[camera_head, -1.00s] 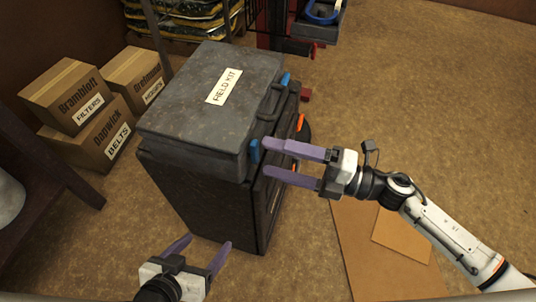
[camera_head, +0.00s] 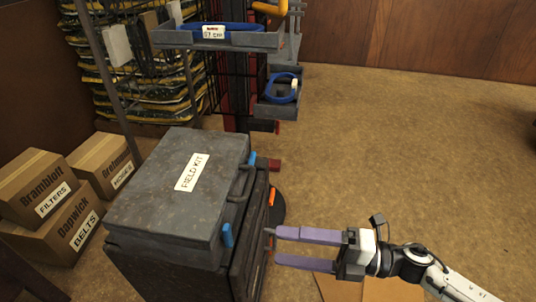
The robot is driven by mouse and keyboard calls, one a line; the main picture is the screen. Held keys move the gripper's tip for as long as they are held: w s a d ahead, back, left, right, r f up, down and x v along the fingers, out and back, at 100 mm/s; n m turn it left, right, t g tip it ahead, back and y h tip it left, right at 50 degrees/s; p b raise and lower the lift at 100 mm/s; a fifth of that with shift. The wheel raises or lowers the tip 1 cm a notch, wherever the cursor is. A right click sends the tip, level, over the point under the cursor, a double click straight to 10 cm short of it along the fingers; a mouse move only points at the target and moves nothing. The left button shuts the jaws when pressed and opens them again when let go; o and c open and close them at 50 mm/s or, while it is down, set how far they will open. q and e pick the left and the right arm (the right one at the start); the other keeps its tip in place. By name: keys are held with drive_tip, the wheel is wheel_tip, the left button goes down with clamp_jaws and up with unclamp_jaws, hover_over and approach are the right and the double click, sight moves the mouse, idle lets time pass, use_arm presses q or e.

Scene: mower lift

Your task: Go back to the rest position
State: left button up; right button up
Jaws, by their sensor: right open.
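My right gripper (camera_head: 305,249) is open and empty, with its two purple fingers apart and pointing left. It is just right of the dark field kit case (camera_head: 150,200), which has a "FIELD KIT" label and blue latches and rests on a dark cabinet (camera_head: 165,275). I see a gap between the fingertips and the blue latch (camera_head: 227,235), though the depth is hard to judge. My left gripper is outside the view.
Cardboard boxes (camera_head: 72,225) stand at the left. A rack behind the case carries grey trays (camera_head: 277,110) with blue coiled belts. Stacked sacks (camera_head: 130,105) are at the back left. The floor (camera_head: 420,140) at the right is open. Flat cardboard (camera_head: 390,290) lies below my right arm.

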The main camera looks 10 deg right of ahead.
drive_tip(key=s+d+f+m+t+h, duration=0.15)
drive_tip(key=f+m+t+h, duration=0.35)
drive_tip(key=m, duration=0.8)
drive_tip(key=s+d+f+m+t+h, duration=0.1)
drive_tip(key=d+f+m+t+h, duration=0.15)
drive_tip(key=f+m+h, duration=0.75)
drive_tip(key=s+f+m+g, duration=0.1)
drive_tip(key=s+m+g, duration=0.3)
drive_tip(key=s+m, duration=0.45)
use_arm(q)
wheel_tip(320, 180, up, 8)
drive_tip(key=p, duration=1.2)
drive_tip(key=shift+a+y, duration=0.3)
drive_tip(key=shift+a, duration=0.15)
use_arm(e)
wheel_tip(320, 180, up, 8)
drive_tip(key=d+n, duration=0.1)
drive_tip(key=shift+d+f, duration=0.25)
drive_tip(key=shift+d, duration=0.15)
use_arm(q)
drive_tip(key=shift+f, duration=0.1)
use_arm(e)
drive_tip(key=shift+f+g, duration=0.1)
drive_tip(key=shift+g, duration=0.15)
